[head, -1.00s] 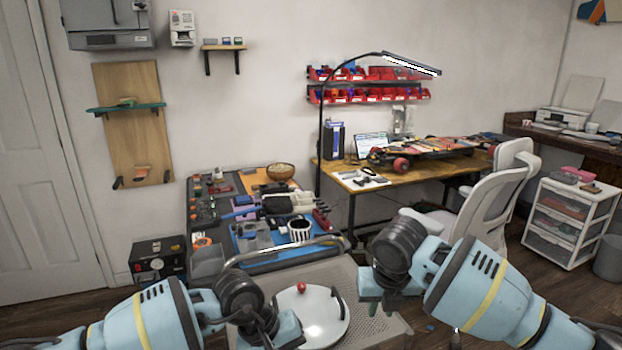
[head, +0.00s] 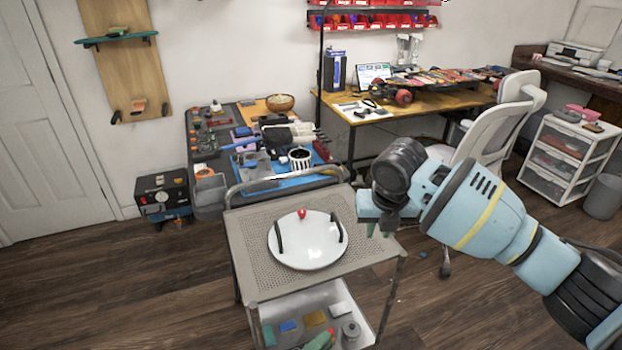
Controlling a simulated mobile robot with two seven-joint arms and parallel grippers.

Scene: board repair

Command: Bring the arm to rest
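My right arm comes in from the right, and its gripper (head: 378,222) hangs beside the right edge of the cart's top. Its fingers are small and partly hidden by the wrist, so I cannot tell whether they are open or shut. I see nothing held in it. My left arm and gripper are out of view.
The grey perforated cart (head: 250,273) has a lower shelf with several small items. Behind it stands a cluttered workbench with a blue mat (head: 290,183). A white office chair (head: 500,125) and a drawer unit (head: 565,155) stand at right.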

